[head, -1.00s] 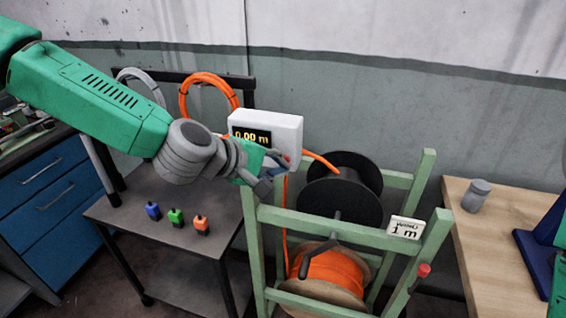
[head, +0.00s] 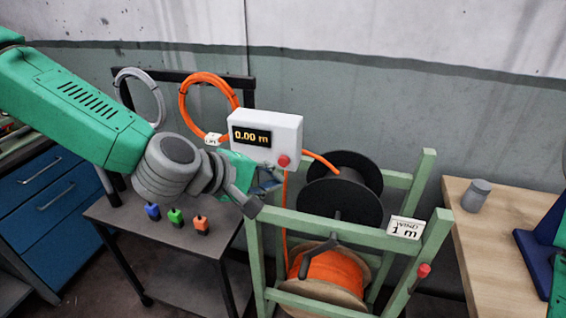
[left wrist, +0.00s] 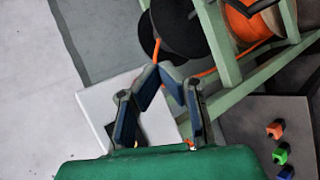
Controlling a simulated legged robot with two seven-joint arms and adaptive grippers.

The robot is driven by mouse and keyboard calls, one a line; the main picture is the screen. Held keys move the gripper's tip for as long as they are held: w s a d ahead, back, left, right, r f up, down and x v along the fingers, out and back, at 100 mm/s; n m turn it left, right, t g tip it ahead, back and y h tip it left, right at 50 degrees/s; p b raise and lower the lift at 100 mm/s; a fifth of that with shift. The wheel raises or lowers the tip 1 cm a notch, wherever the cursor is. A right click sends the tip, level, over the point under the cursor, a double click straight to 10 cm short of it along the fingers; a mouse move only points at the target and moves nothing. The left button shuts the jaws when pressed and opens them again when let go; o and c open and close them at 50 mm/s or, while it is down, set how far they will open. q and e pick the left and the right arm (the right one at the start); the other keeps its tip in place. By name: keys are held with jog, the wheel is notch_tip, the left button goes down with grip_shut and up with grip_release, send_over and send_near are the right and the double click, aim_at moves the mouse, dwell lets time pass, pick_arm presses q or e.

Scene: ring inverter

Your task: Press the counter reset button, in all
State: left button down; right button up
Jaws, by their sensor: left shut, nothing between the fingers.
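The white counter box (head: 285,127) stands above the green frame, and its display (head: 251,136) reads 0.00 m. The red button (head: 283,161) is on the lower right of its front face and is fully visible in the head view. My left gripper (head: 252,207) is shut and empty, below and left of the button and apart from it. In the left wrist view, the closed fingers (left wrist: 168,72) stand in front of the white counter box (left wrist: 95,105). My right gripper is not in view.
The green frame (head: 340,228) holds a black reel (head: 340,203) and an orange cable spool (head: 330,270). A sign (head: 405,228) reading 1 m sits on it. A dark cart (head: 165,235) carries blue, green and orange pieces. A wooden table (head: 500,225) is at right.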

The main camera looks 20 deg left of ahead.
pick_arm(q)
jog(key=shift+s, duration=1.25)
jog(key=s+f+m+g+y+b, duration=0.1)
jog(key=s+f+m+g+b, duration=0.15)
jog(key=f, duration=0.55)
jog(key=s+f+m+g+b, duration=0.1)
jog(key=s+f+b, duration=0.1)
jog(key=s+f, duration=0.35)
jog(key=s+a+f+m+g+y+b, duration=0.1)
jog(key=s+a+f+m+y+b, duration=0.1)
jog(key=s+f, duration=0.4)
jog(key=s+a+f+m+g+y+b, duration=0.2)
jog(key=s+a+f, duration=0.4)
jog(key=f, duration=0.7)
jog(key=s+a+f+m+g+y+b, duration=0.1)
jog(key=s+a+f+m+b, duration=0.3)
jog(key=f, duration=0.5)
jog(key=shift+s+a+f+m+g+y+b, duration=0.25)
jog(key=shift+s+a+m+g+y+b, duration=0.15)
jog(key=shift+s+a+m+g, duration=0.45)
